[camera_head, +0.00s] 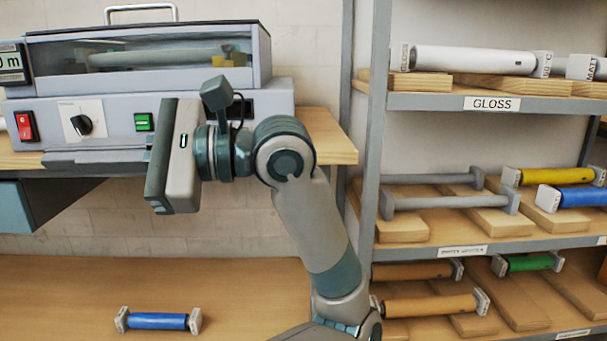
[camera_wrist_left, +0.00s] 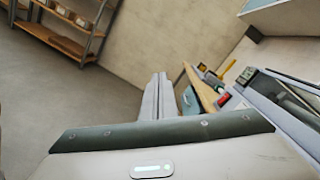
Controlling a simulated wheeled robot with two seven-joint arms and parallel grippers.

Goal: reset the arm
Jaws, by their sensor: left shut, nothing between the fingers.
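My left arm rises from the bottom of the head view and bends left. Its left gripper (camera_head: 172,156) hangs in front of the roll laminator (camera_head: 200,110), close to its green button (camera_head: 144,122) in the picture. The wrist view shows the gripper's fingers (camera_wrist_left: 158,85) shut together with nothing between them. In the head view the fingers are mostly hidden by the gripper's body. My right gripper is not in view.
The laminator stands on a wooden bench (camera_head: 325,140). A blue roll (camera_head: 158,321) lies on the lower wooden surface. A metal rack (camera_head: 372,130) on the right holds white, grey, yellow, blue, green and brown rolls. Open floor (camera_wrist_left: 60,95) shows in the wrist view.

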